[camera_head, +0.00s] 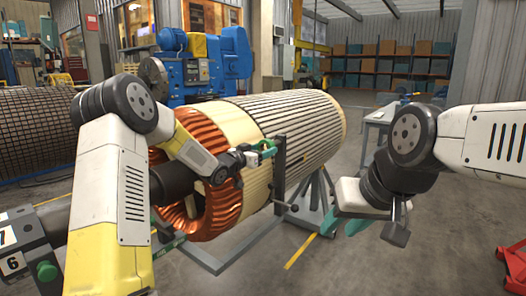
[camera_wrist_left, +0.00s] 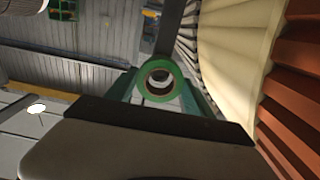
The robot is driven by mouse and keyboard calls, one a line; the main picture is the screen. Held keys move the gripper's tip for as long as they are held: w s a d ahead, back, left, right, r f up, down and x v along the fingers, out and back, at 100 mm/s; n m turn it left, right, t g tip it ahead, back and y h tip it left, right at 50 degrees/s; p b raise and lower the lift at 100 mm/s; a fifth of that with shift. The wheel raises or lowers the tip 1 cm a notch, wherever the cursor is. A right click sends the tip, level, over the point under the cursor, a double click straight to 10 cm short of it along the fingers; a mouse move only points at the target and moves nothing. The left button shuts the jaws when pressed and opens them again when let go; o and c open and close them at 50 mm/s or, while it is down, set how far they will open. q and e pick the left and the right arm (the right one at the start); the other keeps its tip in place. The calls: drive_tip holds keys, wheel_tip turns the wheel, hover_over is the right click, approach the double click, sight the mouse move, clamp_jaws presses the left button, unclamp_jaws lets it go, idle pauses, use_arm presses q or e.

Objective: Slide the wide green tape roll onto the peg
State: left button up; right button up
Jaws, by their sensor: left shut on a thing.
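The wide green tape roll (camera_wrist_left: 145,76) is a green ring with a pale core, held between the teal fingers of my left gripper (camera_wrist_left: 160,95) in the left wrist view. In the head view, my left gripper (camera_head: 262,151) is beside the upper part of a dark upright post (camera_head: 279,172), in front of the large rotor. The roll is small there and hard to tell from the green fingers. I cannot clearly make out the peg.
The large rotor (camera_head: 290,115) with copper end windings (camera_head: 215,125) lies on a stand (camera_head: 315,205) close behind my left gripper. A grey table (camera_head: 380,115) stands at right. A blue machine (camera_head: 195,70) and shelves (camera_head: 385,65) are farther back. The right floor is mostly clear.

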use_arm(q)
drive_tip(key=shift+w+d, duration=0.2)
drive_tip(key=shift+w, duration=0.1)
drive_tip(key=shift+w+d, duration=0.1)
drive_tip(key=shift+w, duration=0.1)
drive_tip(key=shift+w+d, duration=0.3)
idle(0.6)
drive_tip(key=shift+x, duration=1.05)
drive_tip(key=shift+w+d, duration=0.2)
drive_tip(key=shift+w, duration=0.1)
drive_tip(key=shift+w+d, duration=0.45)
drive_tip(key=shift+w, duration=0.1)
idle(0.4)
drive_tip(key=o, duration=1.3)
